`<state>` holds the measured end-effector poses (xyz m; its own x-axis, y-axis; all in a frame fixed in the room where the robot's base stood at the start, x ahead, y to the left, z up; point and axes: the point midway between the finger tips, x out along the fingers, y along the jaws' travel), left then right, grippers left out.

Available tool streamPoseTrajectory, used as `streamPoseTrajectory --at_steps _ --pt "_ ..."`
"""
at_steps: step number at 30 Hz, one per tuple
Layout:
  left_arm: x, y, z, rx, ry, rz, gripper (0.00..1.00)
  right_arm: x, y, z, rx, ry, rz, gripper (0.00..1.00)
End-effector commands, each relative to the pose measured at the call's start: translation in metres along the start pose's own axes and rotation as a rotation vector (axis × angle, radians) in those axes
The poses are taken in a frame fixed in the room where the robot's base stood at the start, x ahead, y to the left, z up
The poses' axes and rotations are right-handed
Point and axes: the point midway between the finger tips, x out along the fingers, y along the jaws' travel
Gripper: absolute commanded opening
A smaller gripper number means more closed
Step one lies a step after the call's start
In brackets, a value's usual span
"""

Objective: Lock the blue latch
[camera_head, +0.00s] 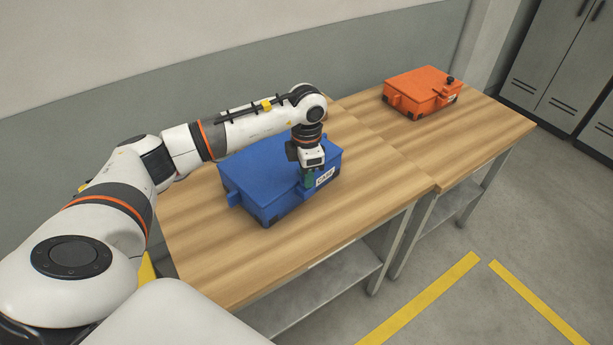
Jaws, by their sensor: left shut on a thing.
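A blue box (262,184) with a white label (325,177) on its front side sits on the wooden table. My left gripper (309,181) points down at the front edge of the box, just left of the label. It is shut on a small part there, taken to be the blue latch, which the fingers mostly hide. Whether the latch is locked cannot be told from here. My right gripper is not in view.
An orange box (421,92) with a dark knob stands on the second wooden table (480,137) at the right. Bare tabletop (225,265) lies in front of the blue box. A wall is behind; grey lockers (560,65) stand at the far right.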

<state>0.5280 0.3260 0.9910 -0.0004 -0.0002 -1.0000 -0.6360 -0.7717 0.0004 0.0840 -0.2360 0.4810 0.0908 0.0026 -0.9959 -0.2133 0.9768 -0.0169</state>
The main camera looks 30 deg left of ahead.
Motion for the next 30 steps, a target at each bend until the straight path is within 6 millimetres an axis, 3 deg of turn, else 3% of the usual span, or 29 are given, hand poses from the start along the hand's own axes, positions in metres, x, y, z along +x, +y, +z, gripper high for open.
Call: streamPoseTrajectory --at_steps 15,30 --pt "0.0 0.0 0.0 -0.396 0.001 -0.001 0.06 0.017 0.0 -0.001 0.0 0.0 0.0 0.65" --pt "-0.001 0.0 0.0 -0.507 0.001 0.0 0.06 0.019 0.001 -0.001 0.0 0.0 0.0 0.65"
